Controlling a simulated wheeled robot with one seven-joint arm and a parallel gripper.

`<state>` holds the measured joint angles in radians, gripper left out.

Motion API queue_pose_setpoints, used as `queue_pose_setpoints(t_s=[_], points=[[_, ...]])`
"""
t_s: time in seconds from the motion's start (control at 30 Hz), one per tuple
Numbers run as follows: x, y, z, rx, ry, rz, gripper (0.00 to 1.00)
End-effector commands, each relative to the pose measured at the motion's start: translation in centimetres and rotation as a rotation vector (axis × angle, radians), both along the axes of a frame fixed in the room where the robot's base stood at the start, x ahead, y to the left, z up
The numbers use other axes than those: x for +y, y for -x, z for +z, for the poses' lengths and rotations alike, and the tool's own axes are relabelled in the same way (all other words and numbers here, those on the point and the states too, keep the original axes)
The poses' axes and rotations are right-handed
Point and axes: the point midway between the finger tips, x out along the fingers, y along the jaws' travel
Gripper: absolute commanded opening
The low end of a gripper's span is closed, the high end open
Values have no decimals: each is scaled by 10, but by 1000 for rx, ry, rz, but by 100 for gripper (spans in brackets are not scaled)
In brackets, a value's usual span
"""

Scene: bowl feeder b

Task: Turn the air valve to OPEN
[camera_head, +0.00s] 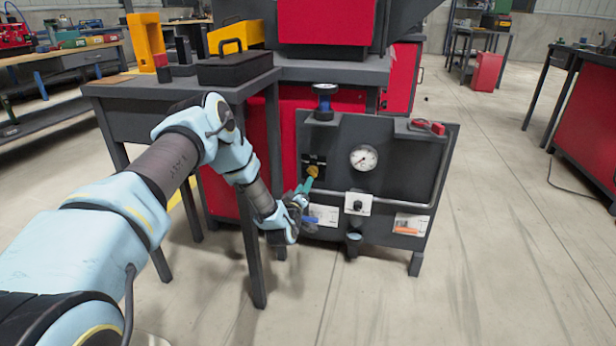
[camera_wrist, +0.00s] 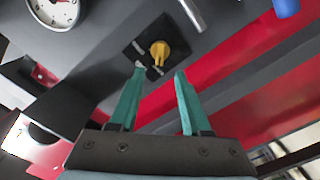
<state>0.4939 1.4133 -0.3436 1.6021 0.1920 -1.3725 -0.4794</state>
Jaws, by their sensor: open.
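The air valve is a yellow knob (camera_head: 313,171) on a dark panel (camera_head: 400,165) at the front of the red machine. In the wrist view the yellow knob (camera_wrist: 160,51) sits on a black square plate with pale marks, too small to read. My gripper (camera_head: 305,186) is at the panel's left side, close to the knob. Its two teal fingers (camera_wrist: 158,74) are open and empty, pointing at the plate. The knob shows just beyond and between the fingertips; I cannot tell whether they touch it.
A pressure gauge (camera_head: 364,158) is right of the valve. A blue-topped fitting (camera_head: 325,98) and a red-handled item (camera_head: 427,127) are on the panel's upper edge. A grey pipe crosses below. A dark table (camera_head: 180,88) stands close on the left. The floor at right is open.

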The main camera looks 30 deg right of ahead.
Motion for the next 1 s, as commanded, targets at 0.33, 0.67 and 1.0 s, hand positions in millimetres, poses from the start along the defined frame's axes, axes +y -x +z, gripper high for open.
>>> queue_pose_setpoints(t_s=[0.33, 0.67, 1.0], points=[[-42, -45, -2, -2, -1, 0, 48], [-54, -57, 0, 0, -2, -1, 48], [-53, -57, 0, 0, -2, -1, 28]])
